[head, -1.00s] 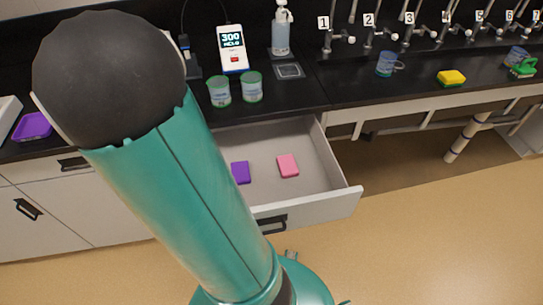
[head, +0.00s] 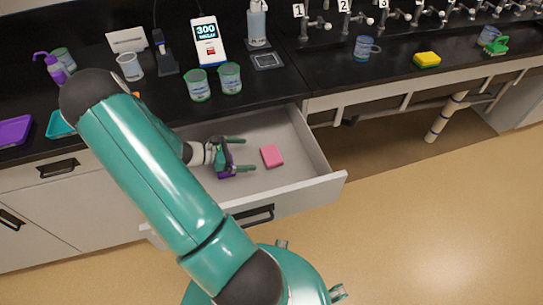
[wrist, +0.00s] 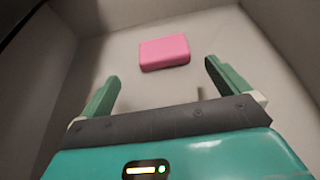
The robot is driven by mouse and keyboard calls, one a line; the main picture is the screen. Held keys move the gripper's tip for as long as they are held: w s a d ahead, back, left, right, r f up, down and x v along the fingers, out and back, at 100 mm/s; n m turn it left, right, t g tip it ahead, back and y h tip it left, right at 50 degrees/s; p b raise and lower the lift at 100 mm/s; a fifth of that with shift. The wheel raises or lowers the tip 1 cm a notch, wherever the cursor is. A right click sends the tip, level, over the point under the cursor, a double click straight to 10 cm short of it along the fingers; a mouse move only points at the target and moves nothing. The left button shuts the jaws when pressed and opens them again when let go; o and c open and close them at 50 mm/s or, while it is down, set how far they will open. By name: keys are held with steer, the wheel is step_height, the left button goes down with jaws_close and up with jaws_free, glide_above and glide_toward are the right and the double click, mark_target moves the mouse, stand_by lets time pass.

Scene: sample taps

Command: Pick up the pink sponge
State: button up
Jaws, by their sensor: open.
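The pink sponge (head: 272,156) lies flat on the floor of the open drawer (head: 315,160), right of the middle. It also shows in the wrist view (wrist: 164,52), beyond my fingertips and between their lines. My gripper (head: 241,155) is over the drawer, left of the sponge, with its fingers pointing toward it. In the wrist view my gripper (wrist: 160,75) is open, with nothing between the two green fingers.
The drawer's walls surround the sponge, with bare floor around it. On the black counter above stand two green-rimmed cups (head: 230,78), a meter (head: 207,42), a blue mug (head: 365,48) and a yellow sponge (head: 427,60). Numbered taps line the back right.

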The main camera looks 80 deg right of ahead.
mark_target(269, 155)
steer(key=x, duration=0.3)
steer(key=shift+s+d+f, duration=0.1)
steer(key=shift+s+f, duration=0.05)
steer(key=shift+s, duration=0.05)
steer(key=x, duration=0.5)
steer(key=shift+s, duration=0.3)
steer(key=c, duration=0.9)
